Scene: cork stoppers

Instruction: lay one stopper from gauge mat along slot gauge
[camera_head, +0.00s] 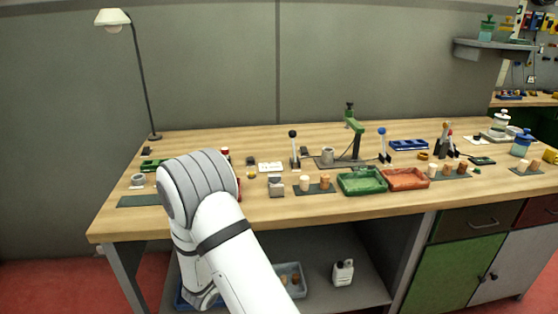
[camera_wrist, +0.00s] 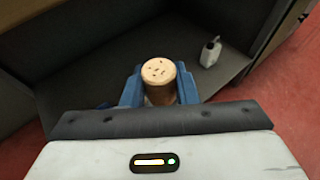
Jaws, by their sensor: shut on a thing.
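In the wrist view my gripper (camera_wrist: 159,88) has its blue fingers shut on a cork stopper (camera_wrist: 158,82). The stopper has a pale, speckled round end and a browner side, and its end faces the camera. In the head view my white arm hides the gripper and the held stopper. On the bench, a dark mat (camera_head: 315,190) carries a pale stopper (camera_head: 304,183) and a browner one (camera_head: 325,181); it may be the gauge mat. A small grey block (camera_head: 276,186) left of it may be the slot gauge; its slot is too small to make out.
A green tray (camera_head: 362,181) and an orange tray (camera_head: 406,179) stand right of the mat. More stoppers (camera_head: 447,170) stand farther right. A lamp (camera_head: 143,75) rises at the back left. A white bottle (camera_head: 343,272) stands on the lower shelf, also in the wrist view (camera_wrist: 210,52).

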